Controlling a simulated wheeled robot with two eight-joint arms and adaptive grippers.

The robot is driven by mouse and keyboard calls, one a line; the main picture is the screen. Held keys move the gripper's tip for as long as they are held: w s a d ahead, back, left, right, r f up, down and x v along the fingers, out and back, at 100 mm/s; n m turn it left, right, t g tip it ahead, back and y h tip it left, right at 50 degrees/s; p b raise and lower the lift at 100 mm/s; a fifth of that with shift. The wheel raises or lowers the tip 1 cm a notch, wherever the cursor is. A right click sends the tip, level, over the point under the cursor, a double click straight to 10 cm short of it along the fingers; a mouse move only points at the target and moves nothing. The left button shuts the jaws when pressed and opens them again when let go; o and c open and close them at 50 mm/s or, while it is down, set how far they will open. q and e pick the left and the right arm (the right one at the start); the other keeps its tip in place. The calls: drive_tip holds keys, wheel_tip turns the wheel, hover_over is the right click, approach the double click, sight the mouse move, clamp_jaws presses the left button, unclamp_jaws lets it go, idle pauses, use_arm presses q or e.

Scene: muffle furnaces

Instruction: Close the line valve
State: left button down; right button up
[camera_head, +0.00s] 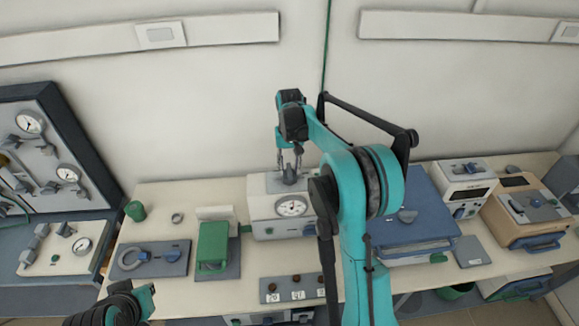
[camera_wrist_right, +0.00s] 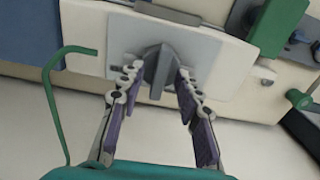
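The line valve looks to be the grey wedge-shaped handle (camera_head: 290,177) on a light plate on top of the white gauge box (camera_head: 265,227). In the right wrist view the handle (camera_wrist_right: 157,68) stands between the fingertips, with its body on the plate. My right gripper (camera_head: 290,160) points down over the box. In the wrist view its two fingers (camera_wrist_right: 158,85) are spread, one on each side of the handle, with a visible gap on at least the right side. Whether a fingertip touches it is unclear. Only a black and teal part of my left arm shows at bottom left; its fingers are not visible.
A green block (camera_head: 212,243) stands left of the gauge box. A blue case (camera_head: 410,240) stands to its right, partly behind my right arm. A row of knobs (camera_head: 291,289) lies in front. A dark gauge panel (camera_head: 50,150) stands far left. The wall is close behind.

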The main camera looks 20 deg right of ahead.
sight(290, 169)
wheel_tip(290, 169, up, 12)
idle(0.6)
idle(0.5)
drive_tip(key=s+a+f+n+t+b, duration=0.1)
drive_tip(key=s+a+f+t+b, duration=0.15)
drive_tip(key=s+f+b, duration=0.4)
drive_tip(key=s+a+f+n+t+b, duration=0.1)
drive_tip(key=s+a+b, duration=0.25)
drive_tip(key=s, duration=0.55)
drive_tip(key=s+a+f+t+b, duration=0.1)
drive_tip(key=s+f+t+b, duration=0.1)
drive_tip(key=s+f, duration=0.4)
drive_tip(key=s+a+f+n+t+b, duration=0.1)
drive_tip(key=s+f+b, duration=0.4)
drive_tip(key=f, duration=0.5)
drive_tip(key=shift+s+a+t, duration=0.35)
drive_tip(key=shift+s+a, duration=0.35)
drive_tip(key=shift+s, duration=0.35)
drive_tip(key=shift+f, duration=0.1)
